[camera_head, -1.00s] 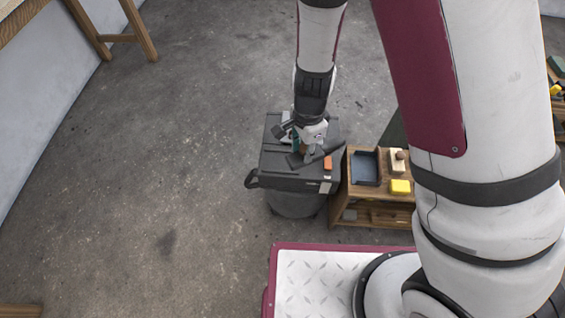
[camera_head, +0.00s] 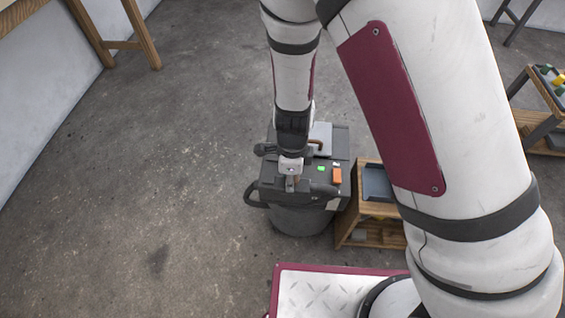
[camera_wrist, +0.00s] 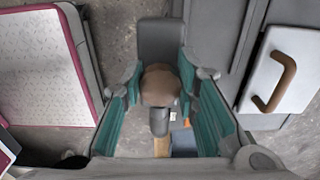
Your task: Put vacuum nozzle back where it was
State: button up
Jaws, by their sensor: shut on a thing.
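The vacuum nozzle (camera_wrist: 160,40) is dark grey, with a broad flat end at the top of the wrist view. A rounded brown part sits between the teal finger pads, and a short grey tube extends below it. My gripper (camera_wrist: 160,88) is shut on the nozzle. In the head view my gripper (camera_head: 291,183) is over the front part of the dark grey vacuum (camera_head: 300,222). The nozzle is largely hidden there by the wrist. I cannot tell whether it touches the vacuum's top.
A pale plate with a brown handle (camera_wrist: 280,80) lies on the vacuum's back part. An orange block (camera_head: 337,175) and a green light (camera_head: 320,168) are beside my gripper. A wooden bench (camera_head: 368,210) stands close on the right. Floor at left is clear.

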jog(key=w+a, duration=0.1)
jog(key=w, duration=0.1)
jog(key=w+a, duration=0.1)
jog(key=w, duration=0.2)
jog(key=w+a+f+b, duration=0.1)
jog(key=w, duration=0.1)
jog(key=shift+w, duration=0.3)
jog(key=shift+s+f+b, duration=0.1)
jog(key=shift+f+b, duration=0.7)
jog(key=shift+f, duration=0.85)
jog(key=shift+f, duration=0.15)
jog(key=o, duration=1.1)
notch_tip(320, 180, up, 12)
jog(key=p, duration=0.3)
jog(key=shift+p, duration=0.4)
jog(key=shift+r, duration=0.25)
